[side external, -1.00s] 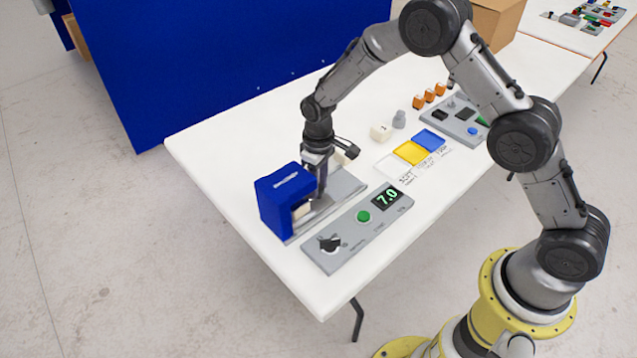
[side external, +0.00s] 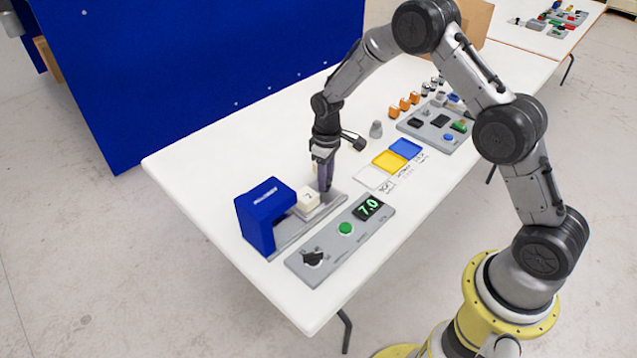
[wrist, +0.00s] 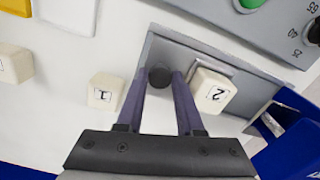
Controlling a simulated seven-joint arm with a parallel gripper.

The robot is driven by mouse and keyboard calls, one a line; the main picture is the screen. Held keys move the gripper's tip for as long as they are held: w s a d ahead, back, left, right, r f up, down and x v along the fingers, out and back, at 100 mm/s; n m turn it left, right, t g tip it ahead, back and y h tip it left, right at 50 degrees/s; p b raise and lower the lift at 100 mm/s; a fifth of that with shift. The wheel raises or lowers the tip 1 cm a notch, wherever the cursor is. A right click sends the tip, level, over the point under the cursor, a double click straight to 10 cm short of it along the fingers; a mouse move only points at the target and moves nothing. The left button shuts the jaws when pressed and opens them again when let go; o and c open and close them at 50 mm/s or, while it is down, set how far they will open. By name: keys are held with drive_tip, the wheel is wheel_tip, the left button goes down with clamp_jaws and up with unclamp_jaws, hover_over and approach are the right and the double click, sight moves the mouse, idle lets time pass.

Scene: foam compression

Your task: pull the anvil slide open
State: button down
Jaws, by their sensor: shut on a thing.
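The blue press (side external: 262,222) stands at the near left of the table, with a grey base rail (side external: 290,233) running out of it. A cream foam block marked 2 (side external: 307,201) sits on the slide outside the press opening, and it also shows in the wrist view (wrist: 213,92). My gripper (side external: 325,190) points down at the outer end of the slide, to the right of the block. In the wrist view its fingertips (wrist: 160,80) are shut on a dark round knob (wrist: 159,75), the slide's handle. The fingers partly hide the slide.
A grey control panel (side external: 330,252) with a dial, green button and 7.0 display lies along the near side. Loose foam blocks, one marked 1 (wrist: 104,92), lie beside the rail. White, yellow and blue pads (side external: 389,162) and a grey weight (side external: 376,129) are farther back.

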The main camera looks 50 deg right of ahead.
drive_tip(key=c, duration=0.8)
unclamp_jaws()
drive_tip(key=shift+r, duration=0.15)
wheel_tip(320, 180, up, 14)
drive_tip(key=shift+f, duration=0.2)
drive_tip(key=shift+r, duration=0.1)
